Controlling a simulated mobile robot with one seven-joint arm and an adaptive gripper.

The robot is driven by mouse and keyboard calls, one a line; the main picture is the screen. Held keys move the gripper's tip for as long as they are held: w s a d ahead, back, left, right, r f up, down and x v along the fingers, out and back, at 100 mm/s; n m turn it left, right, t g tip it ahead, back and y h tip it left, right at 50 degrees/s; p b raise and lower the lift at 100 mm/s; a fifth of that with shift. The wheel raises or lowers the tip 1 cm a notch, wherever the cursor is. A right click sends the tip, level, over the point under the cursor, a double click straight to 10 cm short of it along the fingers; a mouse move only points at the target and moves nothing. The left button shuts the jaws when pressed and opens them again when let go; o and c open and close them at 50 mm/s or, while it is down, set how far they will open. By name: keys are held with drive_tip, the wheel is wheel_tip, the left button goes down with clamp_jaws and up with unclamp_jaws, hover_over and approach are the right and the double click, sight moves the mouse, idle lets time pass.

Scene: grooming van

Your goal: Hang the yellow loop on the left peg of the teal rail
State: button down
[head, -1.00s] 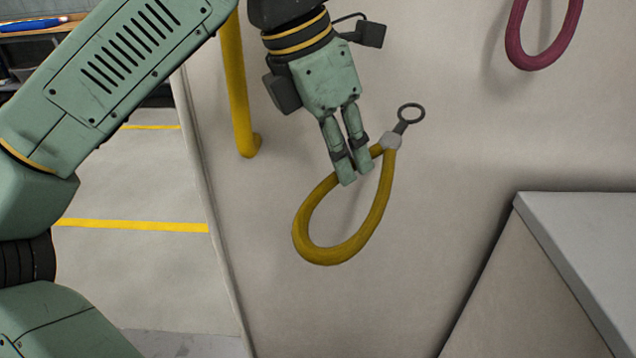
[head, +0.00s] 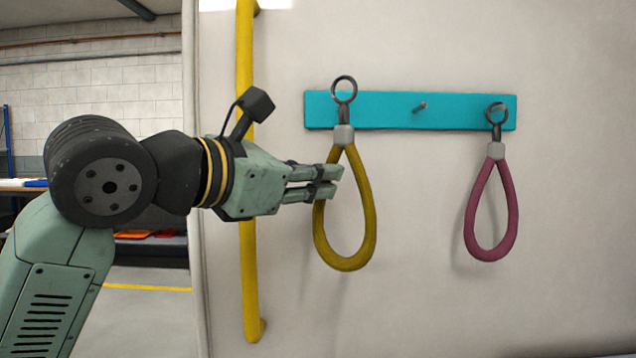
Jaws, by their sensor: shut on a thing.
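The yellow loop (head: 370,235) hangs upright in the head view, with a grey collar and a dark metal ring (head: 344,90) at its top. My gripper (head: 338,182) reaches in from the left and is shut on the loop's left strand, just below the collar. The teal rail (head: 385,110) is fixed to the wall. The loop's ring overlaps the rail's left end. The left peg is not clearly visible behind or within the ring, so I cannot tell whether the ring is around it. The middle peg (head: 420,107) is bare.
A magenta loop (head: 511,205) hangs by its ring at the rail's right end. A yellow vertical grab bar (head: 246,200) stands on the wall behind my wrist.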

drive_tip(key=w+f, duration=0.1)
drive_tip(key=w, duration=0.6)
drive_tip(key=shift+f+p, duration=0.35)
idle(0.4)
drive_tip(key=shift+w, duration=0.1)
idle(0.5)
drive_tip(key=c, duration=1.5)
unclamp_jaws()
drive_tip(key=shift+c, duration=0.2)
